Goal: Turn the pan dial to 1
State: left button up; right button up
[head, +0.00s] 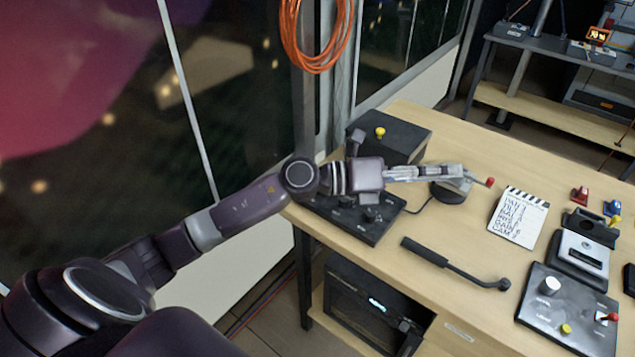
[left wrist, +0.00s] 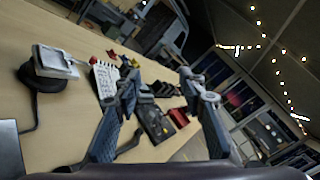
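A black control panel (head: 352,222) with several small dark knobs lies at the table's near left corner, partly hidden under my left arm. I cannot read its labels, so I cannot tell which knob is the pan dial. A second black panel (head: 560,318) at the right has a pale round knob (head: 550,285), a yellow knob and a red-tipped lever. My left gripper (head: 455,172) reaches past the first panel, above the table. In the left wrist view its two fingers (left wrist: 160,80) stand apart with nothing held between them. My right gripper is not in view.
A black box with a yellow knob (head: 380,132) stands behind my left wrist. A round-based device (head: 450,192) is near the gripper. A clapper-style card (head: 518,217) and a black handle (head: 455,266) lie on the table (head: 440,225). An orange cable coil (head: 312,60) hangs behind.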

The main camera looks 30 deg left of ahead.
pick_arm(q)
jog(key=a+f+m+g+y, duration=0.2)
jog(key=a+f+y, duration=0.1)
jog(key=a, duration=0.3)
jog(key=a+f+m+g+y, duration=0.2)
jog(key=a+f+y, duration=0.1)
jog(key=a, duration=0.4)
jog(key=a+f+m+g+y, duration=0.2)
jog(key=a+f, duration=0.2)
jog(key=a, duration=0.2)
jog(key=shift+w+a+f+y, duration=0.15)
jog(key=shift+w+a+y, duration=0.05)
jog(key=shift+w+y, duration=0.2)
jog(key=s+a+g+y, duration=0.1)
jog(key=s+a+y, duration=0.15)
jog(key=a, duration=0.75)
jog(key=shift+y, duration=0.45)
jog(key=p+x, duration=0.2)
jog(key=x, duration=0.6)
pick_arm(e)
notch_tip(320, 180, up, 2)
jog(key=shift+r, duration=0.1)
pick_arm(q)
grip_shut()
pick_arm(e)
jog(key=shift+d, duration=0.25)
